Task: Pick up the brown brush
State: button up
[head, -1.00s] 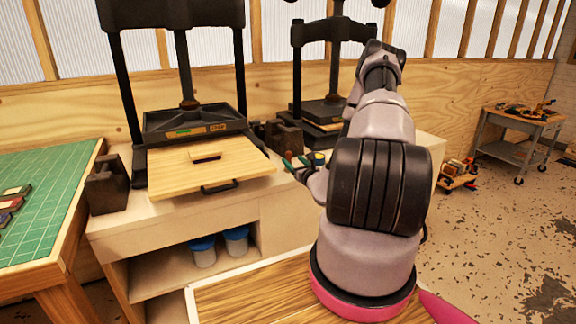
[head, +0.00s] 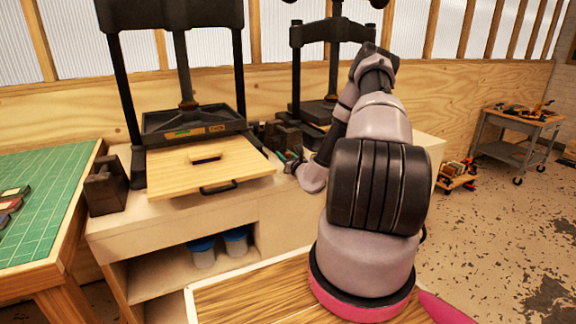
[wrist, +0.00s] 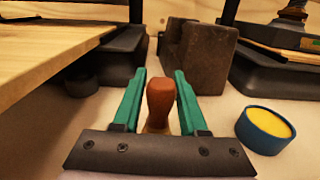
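The brown brush (wrist: 160,102) stands upright on the pale bench top in the wrist view, with its rounded brown handle uppermost. A paler part shows at its foot, and the rest is hidden behind my gripper's body. My gripper (wrist: 159,78) is open, with one green finger on each side of the handle. A gap shows between the handle and each finger. In the head view my gripper (head: 289,156) is small, beside the right side of the wooden press board, and I cannot make out the brush there.
A blue tub with yellow contents (wrist: 269,127) stands right of my gripper. A dark block (wrist: 200,58) stands just behind the brush. The wooden press board (head: 215,172) juts out at left. A second press (head: 325,112) stands behind.

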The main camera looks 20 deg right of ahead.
grip_shut()
jog(key=shift+r, duration=0.1)
notch_tip(320, 180, up, 10)
dwell(0.4)
